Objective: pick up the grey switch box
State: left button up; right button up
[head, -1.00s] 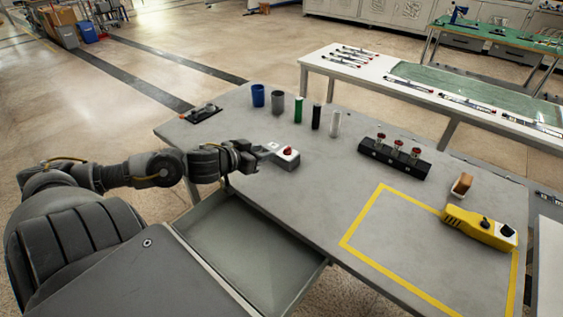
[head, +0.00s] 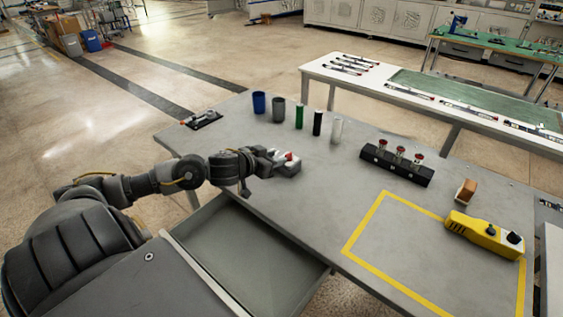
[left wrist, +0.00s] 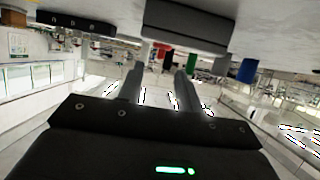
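The grey switch box (head: 288,167) sits on the grey table near its front-left edge. It has a light top with a red button. My left gripper (head: 272,156) is at the box's left side, its fingers reaching toward the top of the box. In the left wrist view, which appears upside down, the box (left wrist: 187,27) hangs at the top, with red showing between the two fingers. The left fingers (left wrist: 160,74) are apart with a gap between them. I cannot tell whether they touch the box. My right gripper is not in view.
Blue (head: 258,102), grey (head: 279,110), green (head: 299,116), black (head: 317,122) and white (head: 336,130) cylinders stand behind the box. A dark block (head: 396,166) with red-topped pieces and a yellow controller (head: 484,235) lie right. An open drawer (head: 245,250) is below the front edge.

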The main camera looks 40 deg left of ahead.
aim_at(286, 155)
pick_arm(q)
jog(key=shift+w, duration=0.15)
jog(key=x, duration=0.5)
grip_shut()
dwell(0.4)
